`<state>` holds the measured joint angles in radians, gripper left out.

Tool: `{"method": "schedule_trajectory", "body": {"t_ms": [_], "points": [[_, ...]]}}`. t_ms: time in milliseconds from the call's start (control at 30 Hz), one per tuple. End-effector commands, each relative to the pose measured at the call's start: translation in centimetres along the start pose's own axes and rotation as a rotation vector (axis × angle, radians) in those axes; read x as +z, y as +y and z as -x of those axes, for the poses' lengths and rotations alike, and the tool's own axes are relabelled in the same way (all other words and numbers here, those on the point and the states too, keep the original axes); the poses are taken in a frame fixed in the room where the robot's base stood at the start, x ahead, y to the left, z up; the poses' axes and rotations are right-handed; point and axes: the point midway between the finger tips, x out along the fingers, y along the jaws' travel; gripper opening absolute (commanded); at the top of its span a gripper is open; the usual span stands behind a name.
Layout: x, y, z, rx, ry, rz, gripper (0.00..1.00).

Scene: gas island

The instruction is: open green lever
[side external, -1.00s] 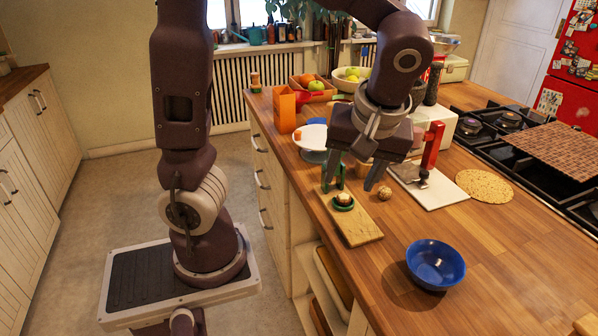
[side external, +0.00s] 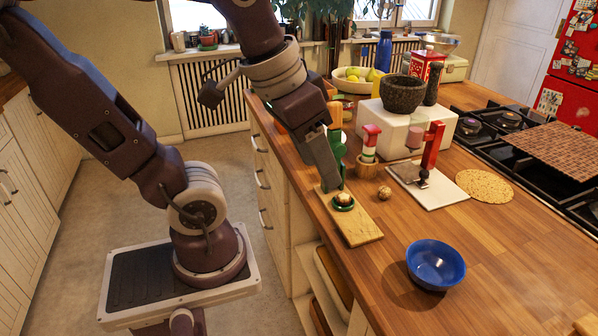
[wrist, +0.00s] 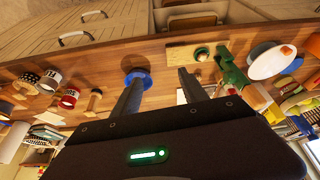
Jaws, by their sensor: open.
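The green lever (side external: 339,146) stands upright at the far end of a wooden board (side external: 362,231) on the counter. A green ring (side external: 343,202) holding a small nut-like ball sits on the same board. My gripper (side external: 332,187) is just left of the lever in the side view and partly covers it; I cannot tell whether they touch. In the wrist view, my gripper (wrist: 160,82) has its fingers spread with nothing between them. The green lever (wrist: 232,70) shows there just right of the right finger, and the green ring (wrist: 202,54) lies beyond.
A red lever stand (side external: 432,150) on a white board is to the right. A loose nut (side external: 385,193) lies between the boards. A blue bowl (side external: 436,265) is in front. A white block (side external: 400,125) carries a stone mortar (side external: 402,94). The front counter is mostly clear.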

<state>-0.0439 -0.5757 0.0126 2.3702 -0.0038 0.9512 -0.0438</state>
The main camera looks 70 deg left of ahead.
Motion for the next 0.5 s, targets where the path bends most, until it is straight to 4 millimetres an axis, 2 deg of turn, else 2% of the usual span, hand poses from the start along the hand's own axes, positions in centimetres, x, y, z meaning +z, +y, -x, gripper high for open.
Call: {"method": "schedule_trajectory", "body": {"t_ms": [267, 500], "points": [[-5.4, -1.8, -1.8, -0.037, -0.156, 0.165, 0.51], [-9.8, -4.5, -5.3, -0.081, -0.302, 0.324, 0.51]]}}
